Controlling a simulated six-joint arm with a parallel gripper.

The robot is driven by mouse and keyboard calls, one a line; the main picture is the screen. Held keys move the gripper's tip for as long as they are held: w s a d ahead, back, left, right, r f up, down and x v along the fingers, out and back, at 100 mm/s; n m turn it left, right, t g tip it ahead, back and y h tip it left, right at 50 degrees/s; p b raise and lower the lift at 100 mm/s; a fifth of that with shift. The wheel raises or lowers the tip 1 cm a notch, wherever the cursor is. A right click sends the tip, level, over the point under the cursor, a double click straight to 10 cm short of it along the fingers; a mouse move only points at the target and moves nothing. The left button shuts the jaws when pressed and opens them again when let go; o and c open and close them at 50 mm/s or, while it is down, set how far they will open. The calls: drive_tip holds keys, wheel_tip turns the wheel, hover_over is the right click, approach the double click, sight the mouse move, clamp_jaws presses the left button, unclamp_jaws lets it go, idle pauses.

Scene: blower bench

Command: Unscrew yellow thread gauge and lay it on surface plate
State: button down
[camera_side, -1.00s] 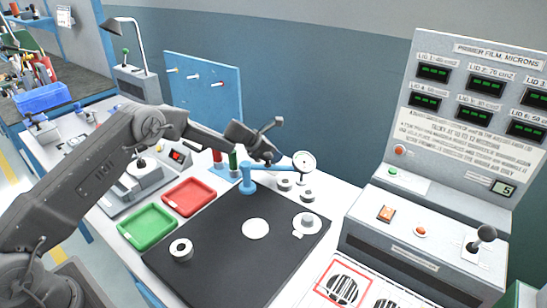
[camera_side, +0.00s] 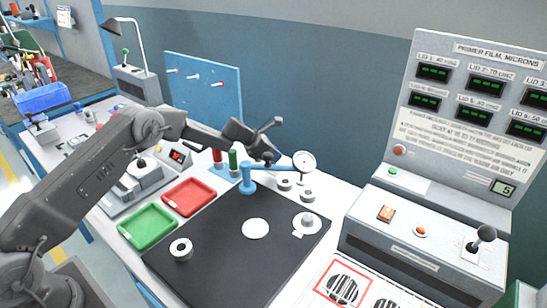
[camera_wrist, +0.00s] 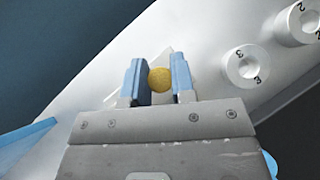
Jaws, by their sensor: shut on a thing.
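The yellow thread gauge (camera_wrist: 160,79) shows in the wrist view as a round yellow end between the two blue-padded fingers of my gripper (camera_wrist: 159,82). The fingers are shut on it. In the side view my gripper (camera_side: 264,158) is over the back of the bench, behind the blue dial-gauge stand, and the yellow gauge is hidden there. I cannot tell whether it is still threaded into anything. The dark surface plate (camera_side: 215,268) lies in front, with a white disc (camera_side: 256,229) and ring-shaped parts on it.
The blue stand with its dial (camera_side: 304,162) is close to my gripper. A red gauge (camera_side: 217,157) and a green gauge (camera_side: 233,162) stand to its left. Red (camera_side: 189,196) and green (camera_side: 147,226) trays lie left of the plate. Numbered rings (camera_wrist: 246,66) lie right in the wrist view.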

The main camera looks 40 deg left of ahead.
drive_tip(key=n+t+y, duration=0.1)
drive_tip(key=n+y, duration=0.1)
drive_tip(key=shift+r+n, duration=0.1)
drive_tip(key=shift+n, duration=0.2)
drive_tip(key=shift+a+n+y, duration=0.2)
drive_tip(key=shift+n+y, duration=0.2)
drive_tip(key=shift+n, duration=0.2)
drive_tip(key=c, duration=1.2)
unclamp_jaws()
drive_tip(key=shift+w, duration=0.1)
drive_tip(key=m+h, duration=0.2)
drive_tip(key=shift+d+m+g, duration=0.1)
drive_tip(key=shift+m+g, duration=0.2)
drive_tip(key=shift+m, duration=0.1)
drive_tip(key=shift+d+m+g+h, duration=0.25)
drive_tip(key=shift+m+g+h, duration=0.15)
drive_tip(key=shift+m+h, duration=0.45)
